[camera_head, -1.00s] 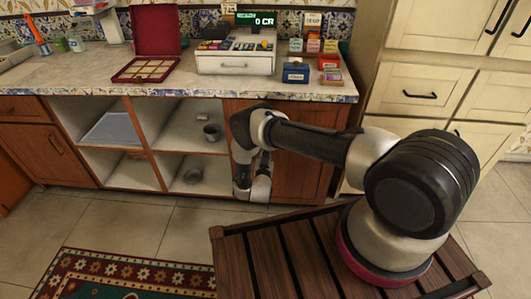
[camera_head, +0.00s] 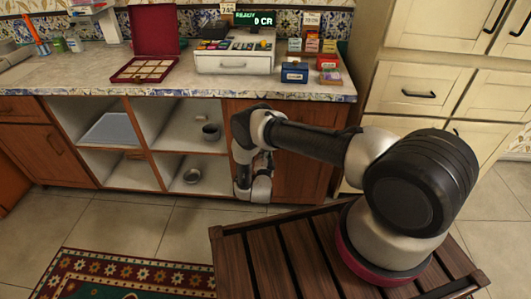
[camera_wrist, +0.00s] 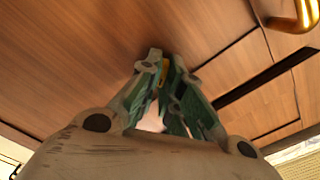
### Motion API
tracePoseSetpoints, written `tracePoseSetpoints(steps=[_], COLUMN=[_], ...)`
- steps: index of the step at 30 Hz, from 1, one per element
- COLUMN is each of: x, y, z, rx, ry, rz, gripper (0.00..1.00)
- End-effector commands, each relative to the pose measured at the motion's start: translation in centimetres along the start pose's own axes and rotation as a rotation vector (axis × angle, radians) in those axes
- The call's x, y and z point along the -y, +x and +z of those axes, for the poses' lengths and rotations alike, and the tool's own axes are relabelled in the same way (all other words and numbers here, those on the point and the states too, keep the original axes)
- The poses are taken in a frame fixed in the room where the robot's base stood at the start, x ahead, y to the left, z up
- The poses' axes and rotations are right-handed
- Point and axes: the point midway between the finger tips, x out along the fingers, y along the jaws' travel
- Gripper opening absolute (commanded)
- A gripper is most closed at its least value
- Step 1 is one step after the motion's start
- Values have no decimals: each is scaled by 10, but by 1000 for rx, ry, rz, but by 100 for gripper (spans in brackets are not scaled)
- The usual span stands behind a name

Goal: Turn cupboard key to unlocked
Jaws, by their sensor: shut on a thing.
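The brown wooden cupboard door (camera_head: 300,178) is at the right end of the counter base, behind my arm in the head view. Its wood panel (camera_wrist: 75,50) fills much of the wrist view. My gripper (camera_wrist: 160,62) has its fingertips close together against the wood. A small yellow, brass-like bit, apparently the cupboard key (camera_wrist: 165,68), shows between the fingertips. Most of the key is hidden by the fingers, so its angle cannot be told. In the head view the fingertips and the key are hidden behind my arm.
A brass handle (camera_wrist: 295,14) is at the wrist view's upper right. A till (camera_head: 235,63) stands on the counter (camera_head: 80,78). Cream drawers (camera_head: 418,88) stand at the right.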

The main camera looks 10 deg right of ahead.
Motion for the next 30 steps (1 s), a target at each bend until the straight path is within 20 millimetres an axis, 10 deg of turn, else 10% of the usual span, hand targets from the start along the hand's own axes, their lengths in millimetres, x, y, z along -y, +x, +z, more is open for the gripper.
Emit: tracePoseSetpoints(steps=[30], x=[-2], y=[3], z=[-1], rx=[-7], ry=[582], rz=[-4], gripper=[0])
